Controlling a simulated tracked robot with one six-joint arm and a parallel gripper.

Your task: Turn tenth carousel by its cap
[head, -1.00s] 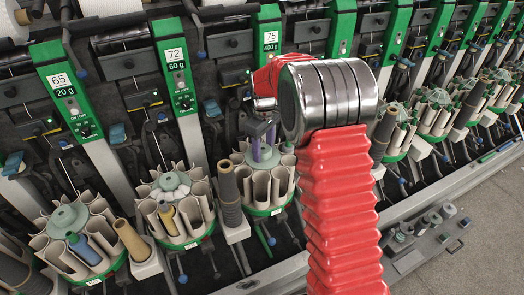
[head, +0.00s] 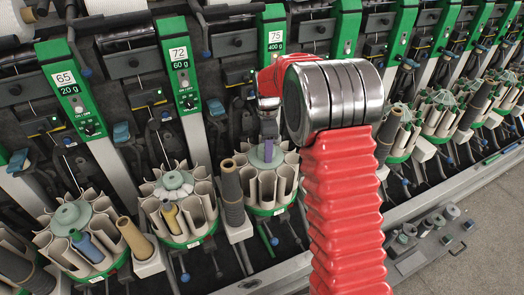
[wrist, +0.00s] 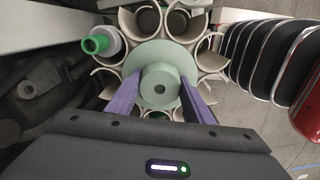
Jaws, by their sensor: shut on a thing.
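My gripper (head: 267,154) is over the carousel under the sign marked 75, its wrist pointing down. In the wrist view its purple fingers (wrist: 160,98) stand on either side of the pale green cap (wrist: 160,84), shut on it. The carousel (wrist: 194,54) is a ring of cream open tubes around that cap; it also shows in the head view (head: 261,187). The gripper hides most of the cap in the head view. A grey tube with a green end (wrist: 98,44) sits in the ring at the upper left.
Similar carousels stand to the left (head: 178,207) and right (head: 441,112) in the row. A dark tall cone (head: 231,188) stands close left of the held carousel. A grey tray with small parts (head: 421,235) lies at the lower right, by open floor.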

